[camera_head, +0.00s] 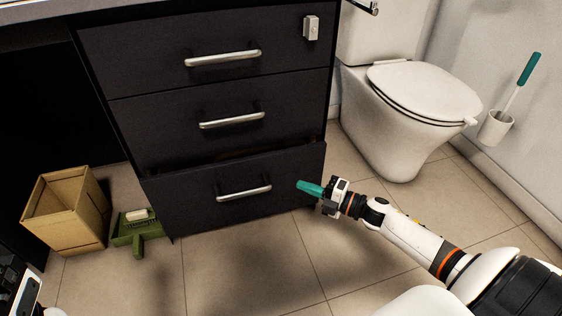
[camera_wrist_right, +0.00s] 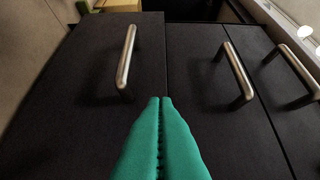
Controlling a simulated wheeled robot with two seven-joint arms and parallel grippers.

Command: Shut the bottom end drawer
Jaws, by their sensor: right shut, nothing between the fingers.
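The bottom end drawer (camera_head: 185,205) is the lowest of three dark drawers in the vanity. It stands slightly open, with a dark gap above its front. Its metal handle (camera_head: 244,193) also shows at the left in the right wrist view (camera_wrist_right: 127,57). My right gripper (camera_head: 299,185), with green fingers, is shut and empty in front of the right part of the drawer front. In the right wrist view its fingertips (camera_wrist_right: 161,99) point at the drawer front; I cannot tell if they touch it. My left gripper is not clearly in view; part of my left arm shows at the lower left edge.
A cardboard box (camera_head: 62,222) and a green crate (camera_head: 128,232) holding a pale block stand on the floor left of the drawer. A toilet (camera_head: 400,120) and a toilet brush holder (camera_head: 495,128) stand to the right. The tiled floor in front is clear.

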